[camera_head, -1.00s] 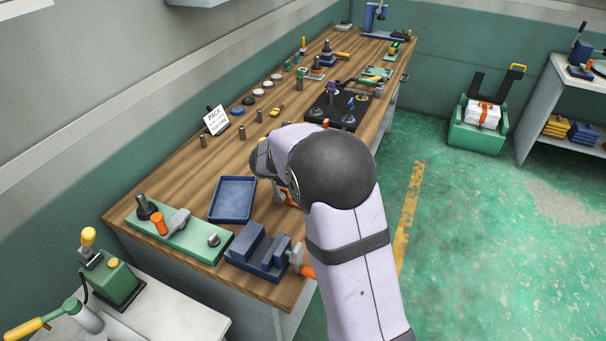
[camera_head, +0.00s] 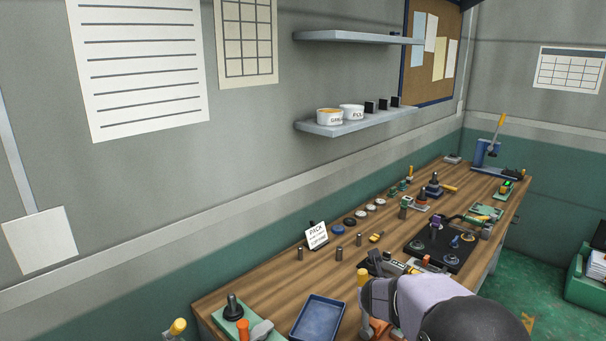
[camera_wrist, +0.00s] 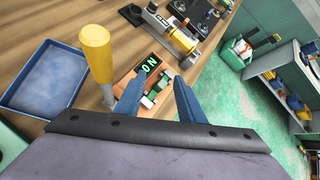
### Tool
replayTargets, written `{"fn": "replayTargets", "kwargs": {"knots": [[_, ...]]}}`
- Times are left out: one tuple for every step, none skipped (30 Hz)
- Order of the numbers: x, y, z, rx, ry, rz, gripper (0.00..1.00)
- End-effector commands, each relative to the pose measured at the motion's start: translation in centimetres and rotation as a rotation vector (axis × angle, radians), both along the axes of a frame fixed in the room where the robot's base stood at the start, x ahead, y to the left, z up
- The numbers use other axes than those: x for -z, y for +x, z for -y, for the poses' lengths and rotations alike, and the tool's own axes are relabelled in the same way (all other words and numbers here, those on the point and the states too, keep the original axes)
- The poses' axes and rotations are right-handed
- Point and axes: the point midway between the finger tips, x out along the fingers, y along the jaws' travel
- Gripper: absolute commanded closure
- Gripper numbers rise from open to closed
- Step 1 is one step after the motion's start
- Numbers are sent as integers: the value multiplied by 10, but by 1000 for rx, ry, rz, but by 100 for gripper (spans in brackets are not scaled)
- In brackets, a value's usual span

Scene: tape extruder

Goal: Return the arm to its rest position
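My gripper (camera_wrist: 158,88) shows in the wrist view as two blue fingers, spread apart with nothing held between them. Below and beyond the gap is an orange device (camera_wrist: 122,84) with a small display (camera_wrist: 150,64) reading "ON". A yellow-handled lever (camera_wrist: 96,52) stands upright just left of the fingers. In the head view my pale arm (camera_head: 425,303) reaches over the front of the bench, near the lever's yellow handle (camera_head: 363,279). The fingers cannot be made out there.
A blue tray (camera_head: 318,318) lies on the wooden bench (camera_head: 262,285) left of my arm. A black plate with fittings (camera_head: 440,252) lies beyond. Several small metal cylinders and a "PACK" card (camera_head: 316,235) stand toward the wall.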

Motion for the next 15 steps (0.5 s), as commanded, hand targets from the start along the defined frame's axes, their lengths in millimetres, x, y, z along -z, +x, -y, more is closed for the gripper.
{"fn": "replayTargets", "kwargs": {"knots": [[-17, -2, -3, -121, -76, -26, 65], [-23, -3, -7, -207, -129, -47, 65], [-29, -6, -12, -318, -201, -75, 65], [-32, -9, -17, -403, -254, -99, 65], [-35, -13, -23, -490, -309, -121, 65], [-36, -19, -33, -609, -379, -154, 65], [-35, -24, -41, -701, -434, -179, 65], [-35, -30, -50, -793, -488, -203, 65], [-32, -40, -61, -920, -561, -237, 65], [-30, -49, -69, -1015, -614, -262, 65], [-28, -58, -77, -1113, -669, -286, 65], [-24, -72, -87, -1244, -744, -319, 65], [-21, -84, -94, -1345, -799, -343, 65], [-17, -97, -100, -1451, -854, -368, 65], [-12, -116, -106, -1592, -928, -400, 65]]}}
